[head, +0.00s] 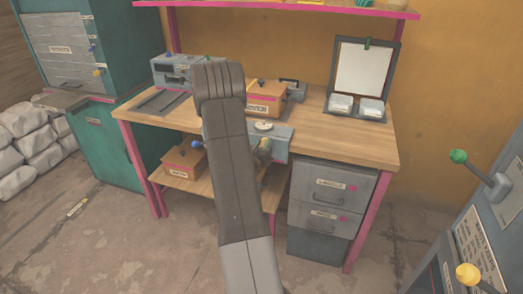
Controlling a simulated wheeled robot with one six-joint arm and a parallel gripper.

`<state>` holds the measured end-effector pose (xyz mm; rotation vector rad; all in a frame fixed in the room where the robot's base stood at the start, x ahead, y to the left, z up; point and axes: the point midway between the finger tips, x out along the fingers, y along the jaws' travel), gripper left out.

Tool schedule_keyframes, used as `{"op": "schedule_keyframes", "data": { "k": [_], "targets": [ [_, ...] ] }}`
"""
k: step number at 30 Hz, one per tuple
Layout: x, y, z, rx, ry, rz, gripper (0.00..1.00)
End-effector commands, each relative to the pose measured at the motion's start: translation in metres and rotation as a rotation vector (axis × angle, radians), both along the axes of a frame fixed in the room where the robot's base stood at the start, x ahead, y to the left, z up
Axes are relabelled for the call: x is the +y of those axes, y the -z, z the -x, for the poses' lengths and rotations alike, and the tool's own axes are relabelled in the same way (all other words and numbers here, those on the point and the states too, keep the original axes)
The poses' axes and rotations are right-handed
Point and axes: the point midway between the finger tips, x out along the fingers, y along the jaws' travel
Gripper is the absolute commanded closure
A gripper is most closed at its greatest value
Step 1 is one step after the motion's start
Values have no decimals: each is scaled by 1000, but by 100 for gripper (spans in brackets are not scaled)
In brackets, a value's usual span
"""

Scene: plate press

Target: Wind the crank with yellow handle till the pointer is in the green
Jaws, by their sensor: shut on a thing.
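A grey-blue box (277,141) with a round pale dial (263,126) on top sits at the front edge of the workbench, partly behind my arm. The dial's pointer and any green zone are too small to make out. A blue knob (196,144) shows left of my arm. A small tan and dark part (264,149) shows at the arm's right edge, against the box; I cannot tell whether it is a crank part or my wrist. No yellow crank handle shows clearly at the box. My arm reaches up across the middle and hides my gripper's fingers and whatever they hold.
The wooden bench (330,130) holds an orange-brown box (264,98), a grey device (185,70) and an upright white board (362,68). Grey drawers (327,187) stand below. At right, a panel has a green-knobbed lever (458,156) and a yellow-knobbed one (468,273).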

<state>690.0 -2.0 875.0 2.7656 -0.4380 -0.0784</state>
Motion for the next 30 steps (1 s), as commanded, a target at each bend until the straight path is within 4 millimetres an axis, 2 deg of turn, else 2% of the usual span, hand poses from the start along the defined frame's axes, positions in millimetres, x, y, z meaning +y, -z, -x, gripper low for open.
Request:
{"op": "schedule_keyframes", "data": {
  "k": [2,15,28,29,30],
  "targets": [
    [-3,6,0,-17,0,-41,100],
    [-15,5,4,-86,0,-250,100],
    [-16,2,5,-91,0,-275,100],
    [-16,2,5,-91,0,-275,68],
    [-16,2,5,-91,0,-275,61]
  ]
}}
